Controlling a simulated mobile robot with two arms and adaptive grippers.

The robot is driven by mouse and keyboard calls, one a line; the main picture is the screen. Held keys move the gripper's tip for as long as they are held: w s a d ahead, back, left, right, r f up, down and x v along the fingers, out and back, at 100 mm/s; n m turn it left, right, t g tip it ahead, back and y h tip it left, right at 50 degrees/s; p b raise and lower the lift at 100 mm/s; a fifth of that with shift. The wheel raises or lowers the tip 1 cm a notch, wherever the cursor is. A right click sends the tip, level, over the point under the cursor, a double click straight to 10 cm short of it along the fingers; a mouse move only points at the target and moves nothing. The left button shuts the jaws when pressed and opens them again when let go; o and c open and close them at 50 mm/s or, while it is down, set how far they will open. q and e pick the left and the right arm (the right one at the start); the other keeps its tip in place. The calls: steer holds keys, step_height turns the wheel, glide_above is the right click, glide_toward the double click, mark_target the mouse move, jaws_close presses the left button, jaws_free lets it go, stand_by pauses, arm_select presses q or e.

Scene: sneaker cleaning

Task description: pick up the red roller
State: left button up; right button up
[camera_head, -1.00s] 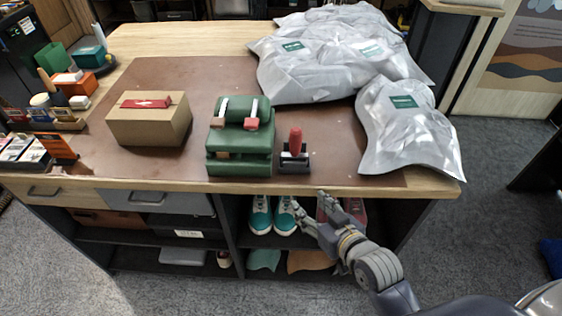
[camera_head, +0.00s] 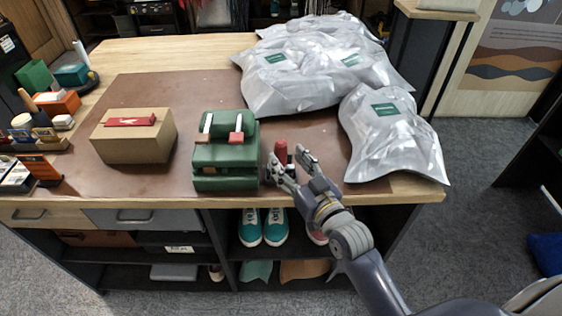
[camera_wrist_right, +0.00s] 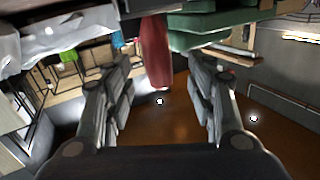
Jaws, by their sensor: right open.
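The red roller (camera_head: 281,150) stands upright near the front edge of the table, just right of the green stand. Its red handle shows in the right wrist view (camera_wrist_right: 154,50), between the two fingers near their tips. My right gripper (camera_head: 287,160) is open, with a finger to either side of the handle in the head view and nothing gripped. It also shows in the right wrist view (camera_wrist_right: 158,78). I cannot tell whether a finger touches the handle. The roller's lower part and its black holder are hidden behind my gripper. My left gripper is not in view.
The green stand (camera_head: 225,160) with two brushes is close on the left. A cardboard box (camera_head: 132,140) is farther left. Silvery bags (camera_head: 390,140) fill the right and back. Shelves with teal shoes (camera_head: 262,228) are below the tabletop. The brown mat (camera_head: 190,95) is clear behind the stand.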

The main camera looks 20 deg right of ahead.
mark_target(284, 156)
steer(key=w, duration=0.3)
steer(key=w+p, duration=0.1)
steer(key=shift+w+a+f, duration=0.25)
steer(key=shift+w+a, duration=0.1)
steer(key=shift+w, duration=0.05)
steer(key=shift+s, duration=0.1)
steer(key=shift+c, duration=0.2)
steer(key=c, duration=1.1)
